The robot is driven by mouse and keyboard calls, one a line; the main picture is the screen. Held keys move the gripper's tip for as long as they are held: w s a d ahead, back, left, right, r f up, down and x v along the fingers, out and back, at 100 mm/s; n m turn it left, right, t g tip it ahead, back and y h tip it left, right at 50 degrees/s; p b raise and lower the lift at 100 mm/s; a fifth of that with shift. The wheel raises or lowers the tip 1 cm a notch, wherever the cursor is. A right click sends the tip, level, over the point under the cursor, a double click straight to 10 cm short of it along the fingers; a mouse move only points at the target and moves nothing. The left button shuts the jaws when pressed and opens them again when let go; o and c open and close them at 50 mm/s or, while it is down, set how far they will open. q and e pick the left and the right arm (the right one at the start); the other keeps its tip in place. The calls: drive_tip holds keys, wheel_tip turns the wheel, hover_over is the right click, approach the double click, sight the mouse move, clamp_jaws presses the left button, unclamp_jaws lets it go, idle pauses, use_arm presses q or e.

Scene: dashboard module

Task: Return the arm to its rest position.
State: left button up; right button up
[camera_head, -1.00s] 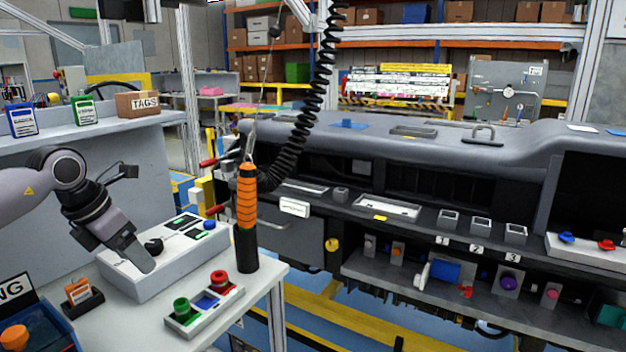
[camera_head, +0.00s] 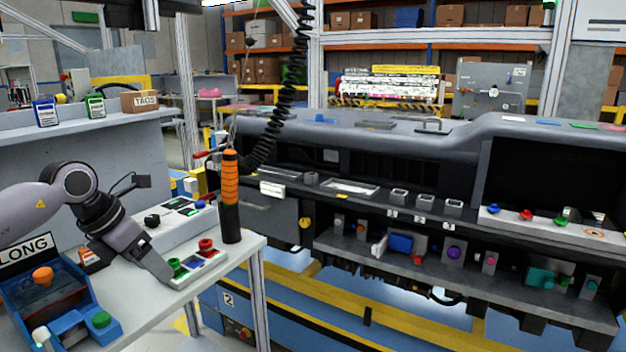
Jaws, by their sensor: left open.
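My left arm comes in from the left edge over the white side table. My left gripper (camera_head: 160,268) points down and right, its tip close to the green button on the small button tray (camera_head: 203,263). From this angle I cannot tell whether it touches. I see nothing held in it. My right arm and gripper are not in view.
A white control box (camera_head: 170,228) and an orange-black screwdriver (camera_head: 230,195) stand beside the gripper. A blue bin (camera_head: 75,318) labelled LONG is at lower left. The grey dashboard module (camera_head: 400,150) fills the right. Blue floor shows between table and dashboard.

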use_arm(q)
drive_tip(key=s+d+f+n+t+h, duration=0.1)
drive_tip(key=s+d+f+n+h, duration=0.15)
drive_tip(key=d+h, duration=0.4)
drive_tip(key=s+d+f+n+t+h+p, duration=0.1)
drive_tip(key=s+d+f+n+h, duration=0.2)
drive_tip(key=d, duration=0.7)
drive_tip(key=s+d+f+n+t+h, duration=0.1)
drive_tip(key=s+d+n+h, duration=0.35)
drive_tip(key=d, duration=0.35)
drive_tip(key=s+a+f+n+t+y+p, duration=0.15)
drive_tip(key=a+f+n+t+y, duration=0.4)
drive_tip(key=n, duration=0.55)
drive_tip(key=s+a+f+n+t+y, duration=0.4)
drive_tip(key=f+n, duration=0.3)
drive_tip(key=n, duration=0.4)
drive_tip(key=s+a+f+n+g+y, duration=0.2)
drive_tip(key=s+a+f+n+y, duration=0.1)
drive_tip(key=s+f+n, duration=0.1)
drive_tip(key=s+a+f+n+g+y, duration=0.3)
drive_tip(key=s+a+f+n, duration=0.1)
drive_tip(key=s+f, duration=0.3)
drive_tip(key=shift+s+f+g, duration=0.3)
drive_tip(key=shift+s+g, duration=0.05)
drive_tip(key=shift+s, duration=0.2)
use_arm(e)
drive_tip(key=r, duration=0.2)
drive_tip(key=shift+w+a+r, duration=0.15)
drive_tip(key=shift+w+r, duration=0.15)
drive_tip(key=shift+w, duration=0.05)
